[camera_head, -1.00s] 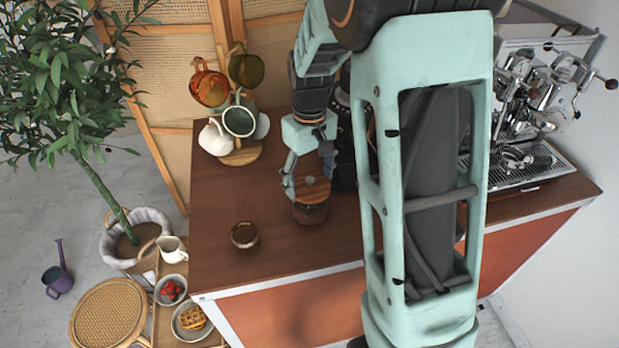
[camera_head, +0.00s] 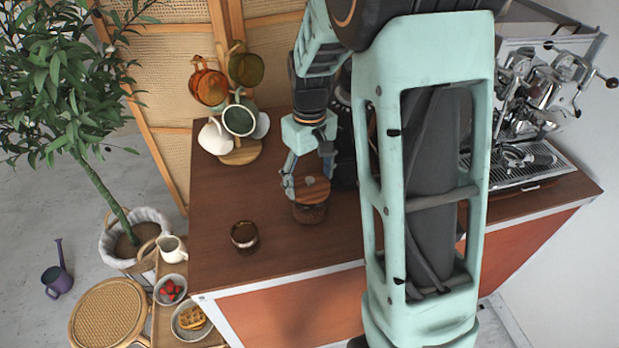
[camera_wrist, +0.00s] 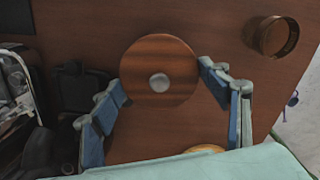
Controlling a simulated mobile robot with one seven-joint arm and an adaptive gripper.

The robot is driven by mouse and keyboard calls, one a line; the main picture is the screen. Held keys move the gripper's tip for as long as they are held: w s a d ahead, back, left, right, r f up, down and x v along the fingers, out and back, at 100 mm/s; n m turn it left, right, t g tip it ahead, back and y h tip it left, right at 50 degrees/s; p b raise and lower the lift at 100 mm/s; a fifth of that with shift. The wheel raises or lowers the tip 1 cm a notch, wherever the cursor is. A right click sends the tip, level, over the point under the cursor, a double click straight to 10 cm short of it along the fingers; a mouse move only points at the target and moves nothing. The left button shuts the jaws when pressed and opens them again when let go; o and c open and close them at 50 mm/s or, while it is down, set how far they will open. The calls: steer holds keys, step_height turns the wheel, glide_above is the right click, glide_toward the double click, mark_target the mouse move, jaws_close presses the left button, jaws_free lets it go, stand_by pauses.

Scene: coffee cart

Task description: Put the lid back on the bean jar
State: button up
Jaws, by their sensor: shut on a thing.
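The lid (camera_head: 312,188) is a round wooden disc with a small pale knob. It also shows from above in the wrist view (camera_wrist: 160,54). My gripper (camera_head: 309,182) is shut on the lid, with a finger at either side of its rim; the fingers also show in the wrist view (camera_wrist: 161,78). The bean jar (camera_head: 309,214) is clear with dark contents and stands upright on the counter directly under the lid. The lid covers the jar's mouth from view. I cannot tell whether the lid touches the jar's rim.
A small brown glass (camera_head: 244,236) stands on the wooden counter (camera_head: 275,268), left of the jar. A mug tree with several mugs (camera_head: 239,120) stands behind to the left. The espresso machine (camera_head: 530,130) is at the right.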

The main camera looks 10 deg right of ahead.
steer(key=o, duration=1.5)
steer(key=shift+r, duration=0.15)
steer(key=shift+r+p, duration=2.55)
steer(key=shift+r, duration=0.9)
jaws_close()
